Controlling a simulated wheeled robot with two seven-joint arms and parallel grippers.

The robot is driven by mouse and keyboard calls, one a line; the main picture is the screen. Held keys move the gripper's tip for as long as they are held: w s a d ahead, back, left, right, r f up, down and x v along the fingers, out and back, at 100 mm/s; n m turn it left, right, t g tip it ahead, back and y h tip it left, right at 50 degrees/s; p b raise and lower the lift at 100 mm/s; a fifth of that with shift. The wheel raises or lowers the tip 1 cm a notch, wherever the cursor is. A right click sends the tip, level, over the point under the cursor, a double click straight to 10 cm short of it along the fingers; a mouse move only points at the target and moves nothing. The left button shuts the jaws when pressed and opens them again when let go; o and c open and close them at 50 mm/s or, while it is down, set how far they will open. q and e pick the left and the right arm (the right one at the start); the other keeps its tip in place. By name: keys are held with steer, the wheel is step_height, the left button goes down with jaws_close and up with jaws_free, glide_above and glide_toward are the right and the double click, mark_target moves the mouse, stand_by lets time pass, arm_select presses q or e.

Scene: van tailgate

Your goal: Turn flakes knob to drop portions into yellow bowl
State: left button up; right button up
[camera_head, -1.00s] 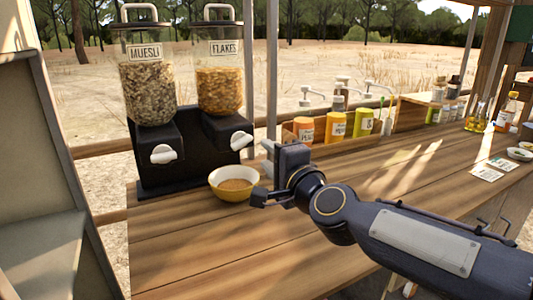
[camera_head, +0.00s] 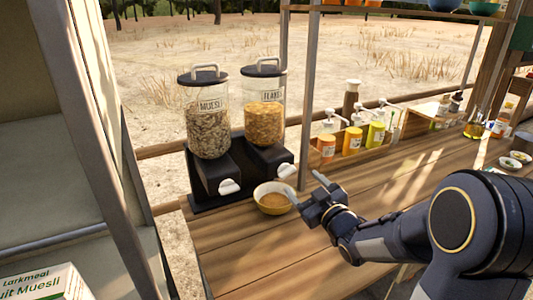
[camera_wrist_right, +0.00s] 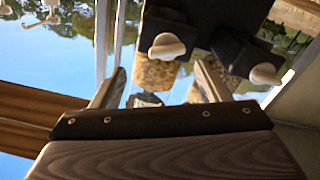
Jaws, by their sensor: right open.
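The flakes dispenser (camera_head: 264,122) stands right of the muesli dispenser (camera_head: 208,130) on a black base. Its white knob (camera_head: 286,171) sits low on the front and also shows in the right wrist view (camera_wrist_right: 166,47). The yellow bowl (camera_head: 273,207) stands on the counter below that knob and holds something brown. My right gripper (camera_head: 306,188) is open and empty, just right of the bowl and in front of the flakes knob, apart from it. Its two fingers are spread in the right wrist view (camera_wrist_right: 160,88), which looks upside down. My left gripper is out of view.
The muesli knob (camera_head: 229,186) is left of the bowl. A wooden rack (camera_head: 345,153) of pump bottles and jars stands behind my right gripper, near an upright metal post (camera_head: 308,110). The wooden counter (camera_head: 265,255) in front is clear.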

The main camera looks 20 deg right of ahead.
mark_target(289, 174)
steer(key=shift+n+y, duration=0.3)
steer(key=shift+n, duration=0.4)
steer(key=w, duration=0.2)
steer(key=w+a, duration=0.1)
steer(key=w, duration=0.4)
steer(key=shift+w+a+f+p, duration=0.1)
steer(key=shift+a+p, duration=0.25)
steer(key=shift+p, duration=0.05)
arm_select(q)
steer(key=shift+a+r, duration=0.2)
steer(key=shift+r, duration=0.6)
arm_select(e)
steer(key=c, duration=1)
steer(key=shift+o, duration=0.2)
steer(key=m+b, duration=0.3)
steer(key=shift+d+f, duration=0.15)
steer(key=shift+f, duration=0.05)
steer(key=shift+r+m+b, duration=0.15)
steer(key=shift+m+b, duration=0.15)
steer(key=shift+m, duration=0.6)
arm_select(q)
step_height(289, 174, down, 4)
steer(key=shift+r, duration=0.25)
